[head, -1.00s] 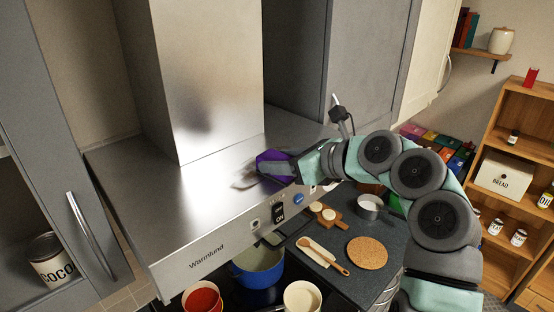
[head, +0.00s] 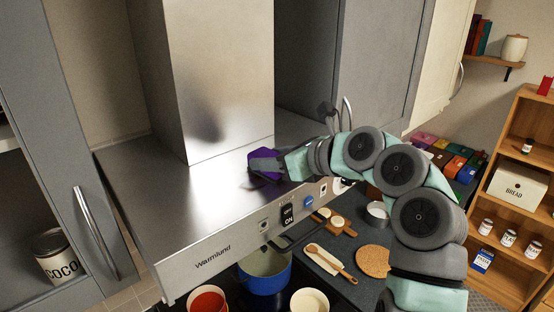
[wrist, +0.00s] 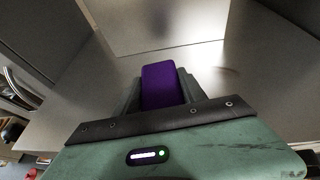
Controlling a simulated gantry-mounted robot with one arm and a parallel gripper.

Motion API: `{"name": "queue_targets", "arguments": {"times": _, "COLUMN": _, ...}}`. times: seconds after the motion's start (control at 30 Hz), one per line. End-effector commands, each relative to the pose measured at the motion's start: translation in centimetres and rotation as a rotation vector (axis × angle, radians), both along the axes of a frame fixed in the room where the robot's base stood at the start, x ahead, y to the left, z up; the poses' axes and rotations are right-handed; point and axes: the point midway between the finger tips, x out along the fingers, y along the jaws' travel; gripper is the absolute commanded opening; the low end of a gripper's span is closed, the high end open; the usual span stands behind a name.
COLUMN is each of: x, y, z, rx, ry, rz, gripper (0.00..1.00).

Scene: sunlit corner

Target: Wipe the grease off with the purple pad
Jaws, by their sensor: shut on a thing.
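The purple pad (head: 262,160) is held in my gripper (head: 278,168), low over the sloping metal top of the range hood (head: 150,205), right of its chimney. It seems to touch the metal, though I cannot see its underside. In the wrist view the pad (wrist: 162,86) sticks out between the fingers of my gripper (wrist: 162,98), which is shut on it. A faint brownish grease smudge (wrist: 228,71) shows on the metal to the right of the pad. In the head view the pad and fingers may hide some grease.
The hood's chimney (head: 215,80) rises close to the left of the pad. The hood's front carries buttons and a switch (head: 287,215). Below stand a blue pot (head: 265,280) and other pans. An open cabinet door (head: 60,150) is at left.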

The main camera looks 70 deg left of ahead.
Motion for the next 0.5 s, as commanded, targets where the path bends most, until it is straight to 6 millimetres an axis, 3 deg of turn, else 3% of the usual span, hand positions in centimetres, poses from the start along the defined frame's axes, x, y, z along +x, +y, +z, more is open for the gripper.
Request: {"name": "queue_targets", "arguments": {"times": 0.5, "x": -1.5, "y": 3.2, "z": 0.1, "rx": -0.004, "ry": 0.000, "rz": 0.005, "gripper": 0.07}}
